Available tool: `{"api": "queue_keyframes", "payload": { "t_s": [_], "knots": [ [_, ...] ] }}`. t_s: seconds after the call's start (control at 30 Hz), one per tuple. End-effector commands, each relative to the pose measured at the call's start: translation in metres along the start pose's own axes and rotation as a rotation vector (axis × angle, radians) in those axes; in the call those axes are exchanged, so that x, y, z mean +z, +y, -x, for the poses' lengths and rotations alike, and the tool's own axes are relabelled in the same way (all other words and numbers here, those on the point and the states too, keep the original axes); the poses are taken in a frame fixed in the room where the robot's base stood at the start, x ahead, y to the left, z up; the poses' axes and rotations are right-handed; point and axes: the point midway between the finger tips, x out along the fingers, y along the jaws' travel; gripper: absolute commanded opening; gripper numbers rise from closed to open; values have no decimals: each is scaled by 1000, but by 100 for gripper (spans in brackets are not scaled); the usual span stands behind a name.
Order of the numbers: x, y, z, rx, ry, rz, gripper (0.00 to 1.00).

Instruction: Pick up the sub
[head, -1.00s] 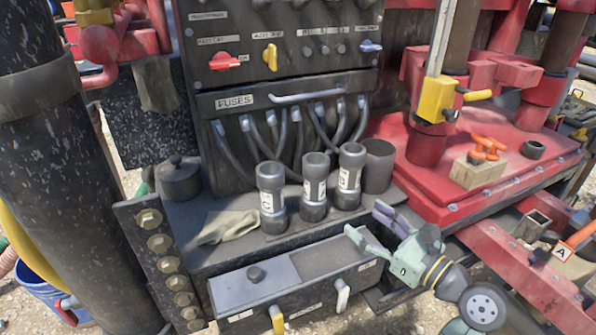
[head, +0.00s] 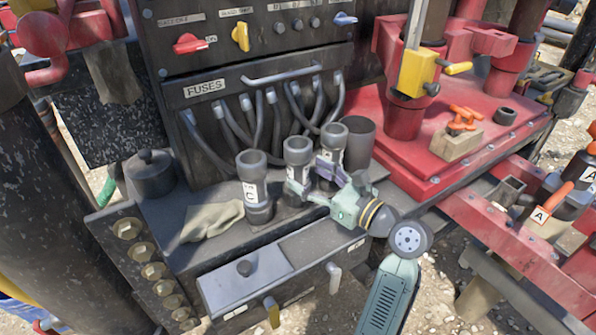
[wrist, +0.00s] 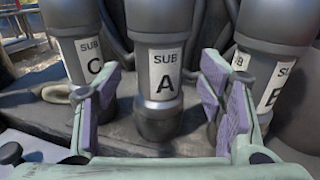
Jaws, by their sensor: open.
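Three dark grey cylindrical subs stand upright on the dark ledge. White labels in the wrist view read SUB C on the left one (wrist: 84,50), SUB A on the middle one (wrist: 167,65) and SUB with a partly covered letter on the right one (wrist: 270,75). In the head view they are sub C (head: 254,185), sub A (head: 298,152) and the right sub (head: 334,138). My gripper (head: 308,178) is open, its green and purple fingers at the front of sub A. In the wrist view my gripper (wrist: 160,95) has sub A centred between its fingers; whether they touch it is unclear.
A plain dark cup (head: 360,145) stands right of the subs. A rag (head: 210,222) and lidded pot (head: 150,175) lie to the left. Fuse cables (head: 260,120) hang behind. A drawer front with handles (head: 290,285) is below. The red platform (head: 415,165) is at right.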

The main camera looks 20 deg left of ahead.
Motion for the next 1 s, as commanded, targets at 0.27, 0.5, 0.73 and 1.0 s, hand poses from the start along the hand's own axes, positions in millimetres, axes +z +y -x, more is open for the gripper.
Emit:
{"api": "queue_keyframes", "payload": {
  "t_s": [0.27,0.5,0.73,1.0],
  "knots": [
    [2,0,-37,2,0,0,63],
    [1,0,-40,1,0,1,63],
    [1,0,-39,1,0,1,49],
    [1,0,-39,1,0,1,31]
  ]
}}
